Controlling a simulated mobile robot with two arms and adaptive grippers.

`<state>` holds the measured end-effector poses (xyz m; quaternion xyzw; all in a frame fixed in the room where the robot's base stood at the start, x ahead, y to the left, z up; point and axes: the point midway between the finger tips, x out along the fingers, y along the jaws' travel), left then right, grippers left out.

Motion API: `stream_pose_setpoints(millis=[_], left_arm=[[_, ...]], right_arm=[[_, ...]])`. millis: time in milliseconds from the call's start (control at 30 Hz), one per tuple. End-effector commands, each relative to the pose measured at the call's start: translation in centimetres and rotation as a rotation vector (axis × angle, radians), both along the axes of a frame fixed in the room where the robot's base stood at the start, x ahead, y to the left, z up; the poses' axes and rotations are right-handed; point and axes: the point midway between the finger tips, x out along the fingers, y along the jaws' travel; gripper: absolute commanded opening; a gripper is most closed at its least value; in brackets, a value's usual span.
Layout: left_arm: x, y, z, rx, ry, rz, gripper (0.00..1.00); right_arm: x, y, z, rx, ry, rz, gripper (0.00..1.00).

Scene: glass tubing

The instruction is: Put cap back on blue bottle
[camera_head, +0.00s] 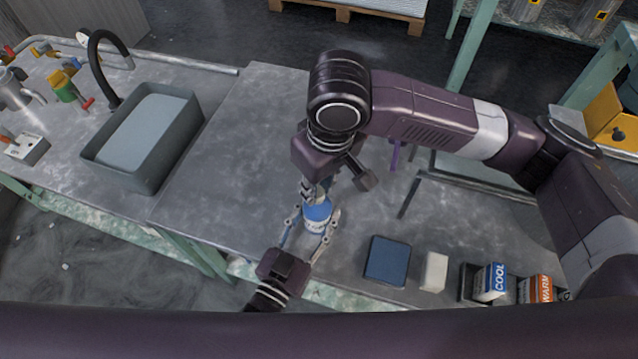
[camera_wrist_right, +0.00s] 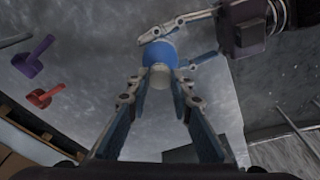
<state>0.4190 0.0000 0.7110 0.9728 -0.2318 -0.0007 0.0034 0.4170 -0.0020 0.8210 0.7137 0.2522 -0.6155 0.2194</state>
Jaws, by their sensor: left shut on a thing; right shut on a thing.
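The blue bottle (camera_head: 317,211) stands near the front edge of the metal bench. It also shows in the right wrist view (camera_wrist_right: 157,52). My left gripper (camera_head: 314,222) reaches in from the front, its fingers shut around the bottle's body. My right gripper (camera_head: 318,190) points down from above at the bottle's top. In the right wrist view its fingertips (camera_wrist_right: 161,80) close on a small pale piece, seemingly the cap (camera_wrist_right: 160,75), in line with the bottle. I cannot tell whether the cap touches the neck or is seated; the head view mostly hides it.
A blue pad (camera_head: 387,261), a white block (camera_head: 433,272), a COOL box (camera_head: 491,282) and a WARM box (camera_head: 537,289) stand right of the bottle. A grey sink tub (camera_head: 186,128) with a black tap (camera_head: 96,62) is at left. The bench between tub and bottle is clear.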

Motion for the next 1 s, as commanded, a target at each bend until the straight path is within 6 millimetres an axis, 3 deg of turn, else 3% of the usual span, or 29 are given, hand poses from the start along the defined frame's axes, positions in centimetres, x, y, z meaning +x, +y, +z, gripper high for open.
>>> stream_pose_setpoints(millis=[400, 1000], left_arm=[[0.0, 0.02, -0.05, 0.001, 0.002, 0.0, 0.0], [-0.01, 0.02, -0.08, 0.001, 0.002, 0.0, 0.0]], right_arm=[[-0.09, 0.46, 0.02, 0.001, -0.001, -0.845, 0.13], [0.23, 0.64, -0.07, -0.001, -0.005, -1.896, 0.13]])
